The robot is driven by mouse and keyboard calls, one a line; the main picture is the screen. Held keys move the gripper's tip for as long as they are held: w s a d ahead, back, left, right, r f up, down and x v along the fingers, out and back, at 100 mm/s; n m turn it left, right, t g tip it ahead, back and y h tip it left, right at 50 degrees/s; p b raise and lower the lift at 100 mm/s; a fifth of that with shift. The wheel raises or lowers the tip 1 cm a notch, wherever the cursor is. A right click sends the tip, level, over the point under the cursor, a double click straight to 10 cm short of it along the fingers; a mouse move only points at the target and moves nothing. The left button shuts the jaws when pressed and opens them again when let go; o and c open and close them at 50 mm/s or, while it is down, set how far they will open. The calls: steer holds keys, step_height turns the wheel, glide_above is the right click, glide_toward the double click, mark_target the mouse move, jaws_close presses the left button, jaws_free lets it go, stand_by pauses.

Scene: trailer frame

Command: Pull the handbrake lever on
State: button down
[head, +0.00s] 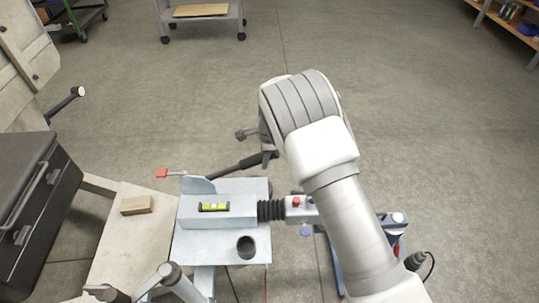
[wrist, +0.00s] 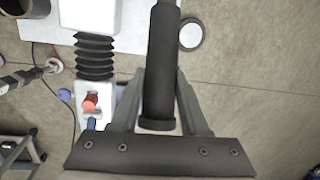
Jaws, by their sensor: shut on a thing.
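The handbrake lever (head: 240,164) is a dark bar with a black grip. In the head view it slants from the grey metal coupling housing (head: 235,205) toward the upper right. In the wrist view the black grip (wrist: 161,60) runs between the two fingers. My gripper (head: 268,148) is shut on the grip near its free end; it also shows in the wrist view (wrist: 160,88). My arm hides part of the gripper in the head view. The exact angle of the lever is hard to tell.
A black bellows (head: 270,210) and a coupling head with a red button (head: 296,202) lie right of the housing. A spirit level (head: 214,207) sits on the housing. A wooden block (head: 136,205) and a black toolbox (head: 30,205) are at left.

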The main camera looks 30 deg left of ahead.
steer(key=s+a+r+t+h+p, duration=0.1)
steer(key=s+a+r+t+h, duration=0.2)
steer(key=s+a+r+h, duration=0.3)
steer(key=shift+a+r+n+t, duration=0.3)
steer(key=shift+a+r, duration=2.15)
steer(key=shift+r, duration=0.6)
steer(key=shift+a+r, duration=0.1)
steer(key=c, duration=0.6)
jaws_free()
steer(key=shift+o, duration=0.9)
steer(key=w+d+r+p, duration=0.1)
steer(key=w+d+r, duration=0.3)
steer(key=d+r, duration=0.7)
steer(key=shift+w+p, duration=0.15)
steer(key=shift+p, duration=0.15)
